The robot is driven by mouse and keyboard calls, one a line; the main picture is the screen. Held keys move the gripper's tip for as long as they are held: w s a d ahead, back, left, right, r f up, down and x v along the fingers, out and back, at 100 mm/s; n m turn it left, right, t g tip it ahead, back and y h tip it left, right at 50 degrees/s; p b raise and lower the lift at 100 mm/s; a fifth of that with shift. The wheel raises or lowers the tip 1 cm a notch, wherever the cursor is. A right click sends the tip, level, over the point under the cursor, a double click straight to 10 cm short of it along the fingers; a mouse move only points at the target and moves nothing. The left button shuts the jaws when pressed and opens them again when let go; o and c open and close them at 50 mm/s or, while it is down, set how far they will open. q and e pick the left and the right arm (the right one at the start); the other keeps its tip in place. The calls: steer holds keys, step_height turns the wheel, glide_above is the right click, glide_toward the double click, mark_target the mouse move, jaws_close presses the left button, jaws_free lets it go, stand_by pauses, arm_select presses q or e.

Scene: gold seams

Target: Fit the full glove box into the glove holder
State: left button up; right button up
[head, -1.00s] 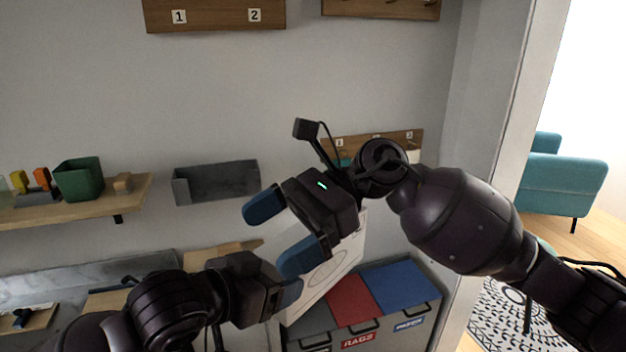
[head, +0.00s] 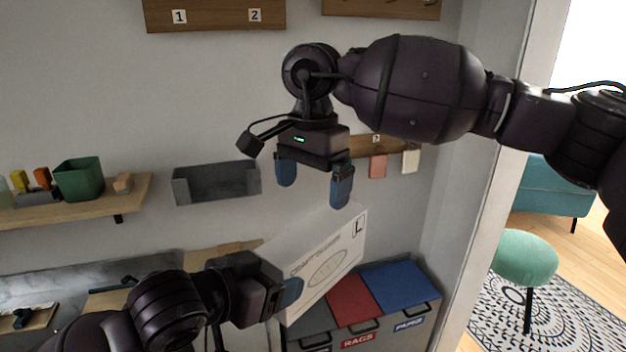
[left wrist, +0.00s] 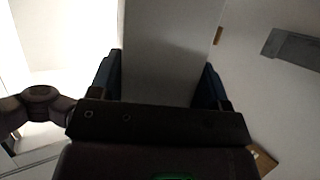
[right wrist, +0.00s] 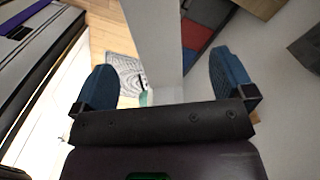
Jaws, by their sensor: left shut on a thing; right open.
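The white glove box (head: 325,265), marked "L" and with an oval on its face, is held tilted in the air in the head view. My left gripper (head: 276,283) is shut on its left end; the box (left wrist: 170,55) also shows between the fingers in the left wrist view. My right gripper (head: 314,182) is open and empty, fingers pointing down, just above the box's upper edge. The grey open-topped glove holder (head: 216,186) is on the wall, up and left of the box, and looks empty. The box's held end is partly hidden by my left gripper.
A wooden shelf (head: 75,208) with a green pot (head: 78,180) and small blocks is left of the holder. Bins with red and blue lids (head: 398,287) stand below the box. A hook rail (head: 378,145) with hanging cards is behind my right gripper.

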mark_target(313, 242)
steer(key=shift+w+d+f, duration=0.15)
steer(key=shift+f, duration=0.15)
step_height(313, 242, down, 11)
steer(key=shift+f, duration=0.1)
stand_by(0.4)
steer(key=c, duration=1.1)
arm_select(q)
steer(key=o, duration=0.8)
steer(key=shift+s+d, duration=0.1)
arm_select(e)
steer(key=shift+c, duration=1)
arm_select(q)
steer(key=o, duration=0.5)
